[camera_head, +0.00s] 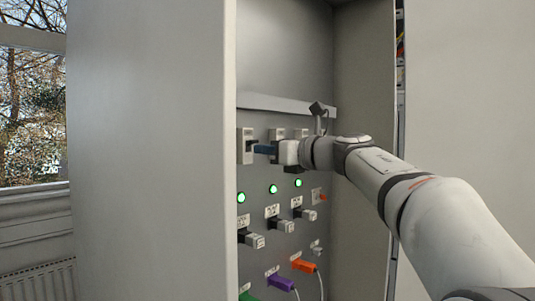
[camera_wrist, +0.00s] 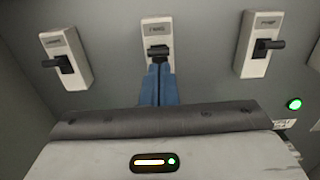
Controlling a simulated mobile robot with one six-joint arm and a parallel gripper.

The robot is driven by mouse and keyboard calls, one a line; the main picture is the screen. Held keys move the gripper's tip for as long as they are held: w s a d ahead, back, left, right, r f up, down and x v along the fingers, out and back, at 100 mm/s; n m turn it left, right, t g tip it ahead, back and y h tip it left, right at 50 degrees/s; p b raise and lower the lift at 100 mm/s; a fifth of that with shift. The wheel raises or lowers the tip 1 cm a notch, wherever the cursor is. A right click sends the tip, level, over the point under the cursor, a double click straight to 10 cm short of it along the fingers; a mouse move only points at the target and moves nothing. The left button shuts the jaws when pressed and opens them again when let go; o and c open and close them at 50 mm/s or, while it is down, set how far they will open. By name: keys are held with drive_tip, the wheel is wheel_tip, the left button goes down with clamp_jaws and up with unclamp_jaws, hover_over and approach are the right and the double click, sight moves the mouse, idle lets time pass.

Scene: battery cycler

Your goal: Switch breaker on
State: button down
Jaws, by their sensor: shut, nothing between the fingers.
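My gripper (camera_wrist: 157,68) has blue fingers pressed together with nothing between them. In the wrist view the fingertips sit at the lower edge of the dark lever (camera_wrist: 158,51) of the middle breaker (camera_wrist: 156,27). I cannot tell whether they touch it. A left breaker (camera_wrist: 72,43) and a right breaker (camera_wrist: 251,54) flank it, each with a dark lever. The head view shows my gripper (camera_head: 256,149) at the breaker row, with the nearest breaker (camera_head: 243,134) beside its fingertips. My gripper and arm partly hide the other breakers there.
Below the breakers are green lights (camera_head: 273,188), grey plugs (camera_head: 281,225) and purple (camera_head: 281,284) and orange (camera_head: 304,265) connectors with cables. A ledge (camera_head: 275,104) runs above the breakers. Cabinet walls (camera_head: 150,150) bound the panel on both sides.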

drive_tip(key=shift+d, duration=0.1)
drive_tip(key=s+d+r+b, duration=0.3)
drive_tip(key=s+d+r, duration=0.2)
drive_tip(key=s+d, duration=0.1)
drive_tip(key=shift+s+d+r, duration=0.25)
drive_tip(key=shift+s+d, duration=0.05)
drive_tip(key=shift+d, duration=0.55)
